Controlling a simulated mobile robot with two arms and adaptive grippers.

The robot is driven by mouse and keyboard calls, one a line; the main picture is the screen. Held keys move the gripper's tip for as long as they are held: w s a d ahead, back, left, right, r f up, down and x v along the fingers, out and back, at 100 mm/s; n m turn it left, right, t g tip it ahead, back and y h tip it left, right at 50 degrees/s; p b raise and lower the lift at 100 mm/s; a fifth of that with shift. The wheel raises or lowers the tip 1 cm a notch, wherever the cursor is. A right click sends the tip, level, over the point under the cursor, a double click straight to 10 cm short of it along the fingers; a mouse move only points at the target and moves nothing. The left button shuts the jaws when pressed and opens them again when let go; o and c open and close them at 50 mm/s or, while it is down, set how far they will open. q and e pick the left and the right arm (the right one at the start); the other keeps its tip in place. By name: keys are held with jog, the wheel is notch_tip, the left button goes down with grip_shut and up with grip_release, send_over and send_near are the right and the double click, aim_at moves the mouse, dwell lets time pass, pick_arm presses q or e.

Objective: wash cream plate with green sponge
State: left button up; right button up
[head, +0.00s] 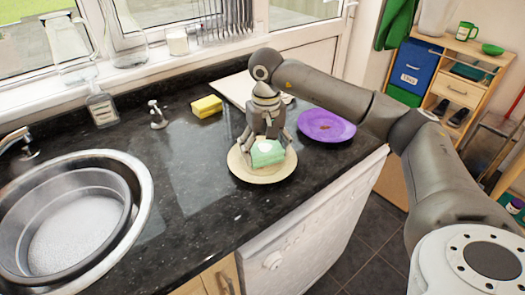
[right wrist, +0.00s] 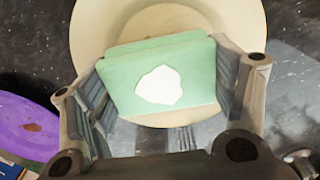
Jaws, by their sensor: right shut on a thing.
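The cream plate (head: 262,176) lies on the dark granite counter, near its front edge in the head view. My right gripper (head: 266,146) is over the plate, pointing down, and shut on the green sponge (head: 268,154). The sponge has a white patch on its face. In the right wrist view the sponge (right wrist: 160,80) sits between both fingers, with the plate (right wrist: 88,35) behind it. I cannot tell whether the sponge touches the plate. My left gripper is not in view.
A purple plate (head: 327,127) with a brown spot lies right of the cream plate. A yellow sponge (head: 206,106) lies behind. A sink basin (head: 62,220) with foamy water is at left.

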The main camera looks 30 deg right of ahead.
aim_at(265, 148)
jog(key=shift+r+p, duration=2)
jog(key=shift+r, duration=0.95)
jog(key=shift+r+p, duration=1.05)
jog(key=shift+r, duration=0.55)
jog(key=shift+f, duration=0.1)
